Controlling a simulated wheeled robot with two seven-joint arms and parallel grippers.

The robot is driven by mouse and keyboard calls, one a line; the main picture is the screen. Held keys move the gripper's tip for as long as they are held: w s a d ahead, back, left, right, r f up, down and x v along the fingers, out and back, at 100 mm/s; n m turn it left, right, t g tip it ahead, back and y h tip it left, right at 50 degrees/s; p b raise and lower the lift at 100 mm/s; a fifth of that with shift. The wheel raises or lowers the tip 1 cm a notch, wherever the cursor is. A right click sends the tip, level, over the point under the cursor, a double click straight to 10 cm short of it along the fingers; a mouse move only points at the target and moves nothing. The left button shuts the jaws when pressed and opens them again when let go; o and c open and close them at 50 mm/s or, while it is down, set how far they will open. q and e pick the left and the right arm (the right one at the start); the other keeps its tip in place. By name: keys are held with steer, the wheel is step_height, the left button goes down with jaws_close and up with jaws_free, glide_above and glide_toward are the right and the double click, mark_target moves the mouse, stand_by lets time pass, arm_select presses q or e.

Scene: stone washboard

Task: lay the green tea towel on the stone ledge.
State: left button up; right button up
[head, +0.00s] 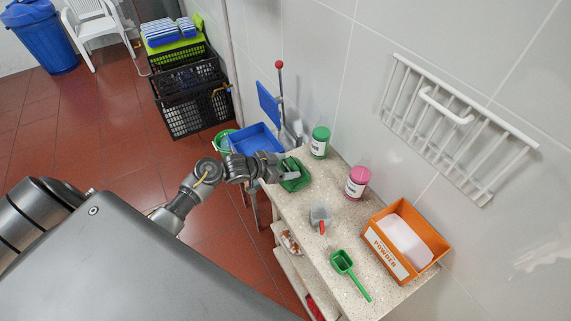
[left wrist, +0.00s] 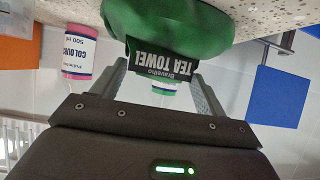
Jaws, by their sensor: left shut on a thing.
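The green tea towel (head: 296,178) is at the far left end of the speckled stone ledge (head: 325,262) in the head view. My left gripper (head: 277,167) is shut on it from the left side. In the left wrist view, the towel (left wrist: 185,28) bulges beyond the fingers, and its black label reads "TEA TOWEL" upside down. The fingers (left wrist: 155,85) sit on either side of it. The stone surface (left wrist: 262,18) shows right behind the towel. I cannot tell whether the towel bears on the stone. My right gripper is not in view.
A green-lidded tub (head: 320,142) and a pink tub (head: 357,183) stand along the wall.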

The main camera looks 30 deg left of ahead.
arm_select(q)
steer(key=shift+f, duration=0.15)
steer(key=o, duration=1.4)
steer(key=shift+c, duration=0.2)
steer(key=b+v, duration=0.1)
steer(key=v, duration=1.1)
steer(key=shift+d, duration=0.1)
